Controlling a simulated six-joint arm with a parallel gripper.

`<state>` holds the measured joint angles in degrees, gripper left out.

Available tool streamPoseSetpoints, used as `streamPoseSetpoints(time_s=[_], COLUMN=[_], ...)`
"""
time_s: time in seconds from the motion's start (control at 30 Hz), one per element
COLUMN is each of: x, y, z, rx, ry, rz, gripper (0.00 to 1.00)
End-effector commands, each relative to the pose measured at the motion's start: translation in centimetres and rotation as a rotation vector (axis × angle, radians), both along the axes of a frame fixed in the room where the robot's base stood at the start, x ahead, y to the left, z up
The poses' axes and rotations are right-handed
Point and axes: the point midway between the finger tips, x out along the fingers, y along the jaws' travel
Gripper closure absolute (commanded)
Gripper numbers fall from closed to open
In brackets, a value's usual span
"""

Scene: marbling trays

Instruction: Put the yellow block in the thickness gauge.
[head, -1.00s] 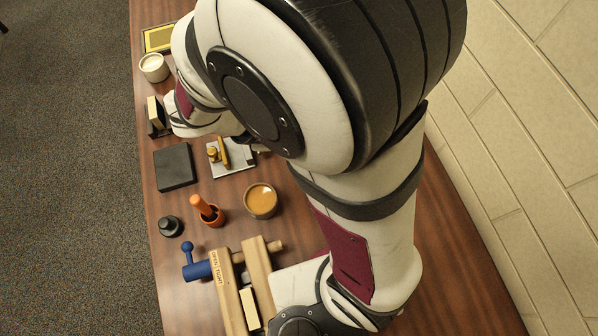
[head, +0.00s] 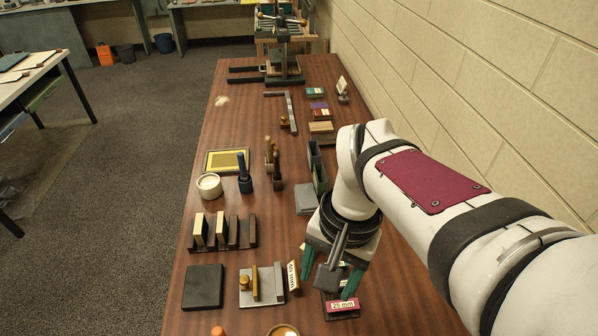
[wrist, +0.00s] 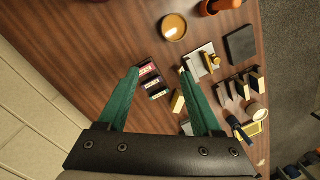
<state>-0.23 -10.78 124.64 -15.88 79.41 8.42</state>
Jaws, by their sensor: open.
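My gripper (head: 334,268) has its green fingers apart and points down over the right part of the table. In the wrist view nothing is between the fingertips (wrist: 160,72) that I can see being held. A pale yellow block (wrist: 178,101) lies on the table near the right finger in the wrist view; in the head view my gripper largely hides that spot.
A grey plate with a brass knob (head: 246,299) and an mm sign stand left of my gripper. A dark rack (head: 235,245) holds cream blocks. A black pad (head: 203,288), a white cup (head: 209,186) and a grey pad (head: 306,198) are around. The wall is at right.

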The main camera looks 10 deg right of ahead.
Motion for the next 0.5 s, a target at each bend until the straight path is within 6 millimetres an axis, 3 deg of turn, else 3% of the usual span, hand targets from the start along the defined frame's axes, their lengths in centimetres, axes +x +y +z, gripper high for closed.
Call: streamPoseSetpoints(time_s=[0.03,0.1,0.2,0.33,0.5], x=[4.2,10.0,16.4,20.8,21.6], y=[-0.2,-0.6,-0.9,-1.0,-1.1], z=[-0.1,-0.8,-2.9,-5.1,-8.1], rx=[-0.019,-0.047,-0.080,-0.103,-0.111], ry=[0.010,0.010,0.006,-0.001,0.000], rz=[-0.029,-0.081,-0.142,-0.189,-0.199], gripper=[0.34,0.34,0.34,0.34,0.34])
